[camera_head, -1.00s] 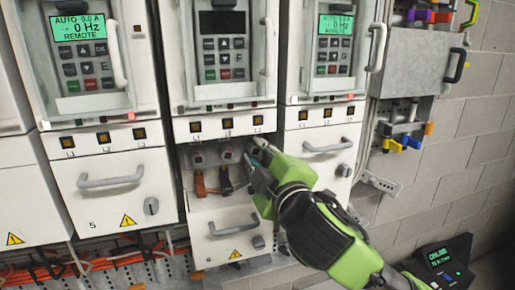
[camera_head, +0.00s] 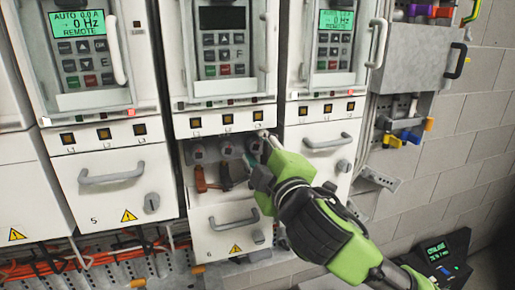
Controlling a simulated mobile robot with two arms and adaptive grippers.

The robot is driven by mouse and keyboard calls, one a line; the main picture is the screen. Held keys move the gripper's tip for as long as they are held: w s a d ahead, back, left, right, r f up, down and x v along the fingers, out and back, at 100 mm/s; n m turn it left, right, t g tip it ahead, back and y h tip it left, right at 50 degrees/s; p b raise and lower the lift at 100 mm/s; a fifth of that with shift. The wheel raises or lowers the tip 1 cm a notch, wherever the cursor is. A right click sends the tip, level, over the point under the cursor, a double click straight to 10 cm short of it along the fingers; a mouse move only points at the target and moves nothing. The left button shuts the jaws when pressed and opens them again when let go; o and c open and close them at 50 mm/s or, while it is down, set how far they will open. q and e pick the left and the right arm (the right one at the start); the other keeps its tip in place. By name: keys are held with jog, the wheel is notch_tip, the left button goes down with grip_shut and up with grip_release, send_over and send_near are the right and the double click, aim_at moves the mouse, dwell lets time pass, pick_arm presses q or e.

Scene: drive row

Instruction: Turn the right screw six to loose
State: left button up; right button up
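The middle drive, number 6, has an open bay below its L1, L2, L3 labels. A row of round grey screws sits in it: a left screw (camera_head: 197,152), a middle screw (camera_head: 225,147) and a right screw (camera_head: 253,145). My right gripper (camera_head: 256,151) is at the right screw, with one fingertip above and right of it and the other below it. The fingers are apart. I cannot tell whether they touch the screw, which they partly hide. My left gripper is not in view.
An orange-red lever (camera_head: 203,181) and a dark lever hang below the screws. The lower cover (camera_head: 226,236) of drive 6, with a handle, is below. Closed drives stand on both sides. A grey tool shelf (camera_head: 420,62) and a small display box (camera_head: 441,257) are at right.

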jog(key=v, duration=0.7)
jog(key=shift+s, duration=0.2)
jog(key=shift+d, duration=0.1)
